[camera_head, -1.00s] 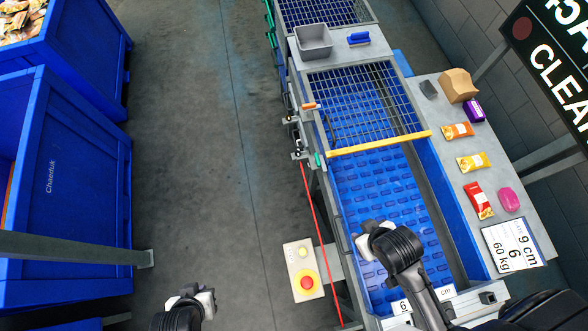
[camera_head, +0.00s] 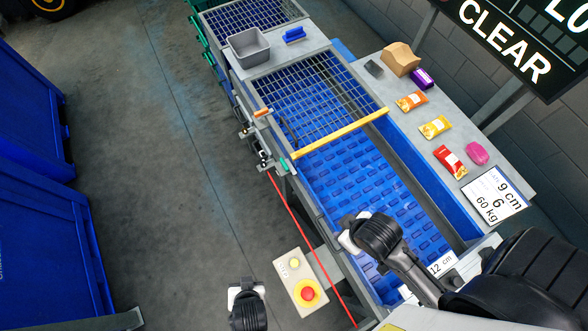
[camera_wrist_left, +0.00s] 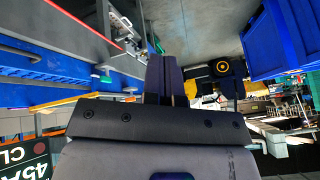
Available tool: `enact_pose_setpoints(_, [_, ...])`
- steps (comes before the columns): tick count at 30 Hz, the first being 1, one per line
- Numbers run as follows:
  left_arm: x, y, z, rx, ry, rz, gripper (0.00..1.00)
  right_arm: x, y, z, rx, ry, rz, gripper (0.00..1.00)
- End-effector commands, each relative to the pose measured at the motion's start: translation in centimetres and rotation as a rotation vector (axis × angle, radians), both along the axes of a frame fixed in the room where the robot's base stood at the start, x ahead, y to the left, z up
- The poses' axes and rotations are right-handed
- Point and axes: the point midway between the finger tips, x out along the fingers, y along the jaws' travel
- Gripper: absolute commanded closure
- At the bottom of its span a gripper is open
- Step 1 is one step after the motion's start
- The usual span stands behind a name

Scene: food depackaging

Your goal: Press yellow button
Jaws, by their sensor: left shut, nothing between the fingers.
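The yellow button (camera_head: 295,263) is a small round knob on a pale control box (camera_head: 283,271), above a larger red button (camera_head: 307,293) on a yellow disc. My left gripper (camera_head: 245,289) is at the bottom of the head view, left of the box and apart from it. Its two dark fingers show together in the left wrist view (camera_wrist_left: 166,78), shut and empty. I cannot make out the yellow button in that view. My right gripper (camera_head: 352,236) is over the near end of the blue conveyor; its fingers are not clear.
A blue conveyor (camera_head: 340,170) with a wire-mesh cover and a yellow bar runs right of the box. A red cord (camera_head: 300,222) passes close beside the box. A side shelf (camera_head: 440,165) holds several packets. Open floor lies left.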

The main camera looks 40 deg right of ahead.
Motion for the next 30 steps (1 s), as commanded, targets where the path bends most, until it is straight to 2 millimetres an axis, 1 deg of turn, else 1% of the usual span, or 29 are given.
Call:
enact_pose_setpoints(1, [0.1, -2.3, -2.9, 0.016, -0.031, -0.074, 1.0, 0.0, -0.1, -1.5, -0.002, 0.0, 0.001, 0.57])
enact_pose_setpoints(3, [0.1, -5.2, -5.3, 0.038, -0.083, -0.18, 1.0, 0.0, -0.1, -2.4, -0.004, -0.001, 0.002, 0.57])
enact_pose_setpoints(6, [-0.3, -9.0, -8.0, 0.061, -0.154, -0.324, 1.0, 0.0, -0.2, -3.4, -0.005, -0.001, 0.003, 0.57])
enact_pose_setpoints(9, [-1.1, -12.0, -10.1, 0.075, -0.212, -0.446, 1.0, 0.0, -0.2, -4.2, -0.005, -0.001, 0.003, 0.57])
enact_pose_setpoints(12, [-1.8, -14.3, -11.4, 0.081, -0.257, -0.541, 1.0, 0.0, -0.2, -4.7, -0.005, -0.001, 0.003, 0.57])
enact_pose_setpoints(15, [-2.4, -15.7, -12.2, 0.085, -0.286, -0.603, 1.0, 0.0, -0.1, -5.0, -0.005, -0.001, 0.003, 0.57])
enact_pose_setpoints(18, [-2.7, -16.4, -12.6, 0.086, -0.302, -0.636, 1.0, 0.0, -0.1, -5.1, -0.004, -0.001, 0.002, 0.57])
enact_pose_setpoints(30, [-2.8, -16.6, -12.7, 0.086, -0.307, -0.646, 1.0, 0.0, 0.1, -5.1, 0.004, -0.001, -0.003, 0.57])
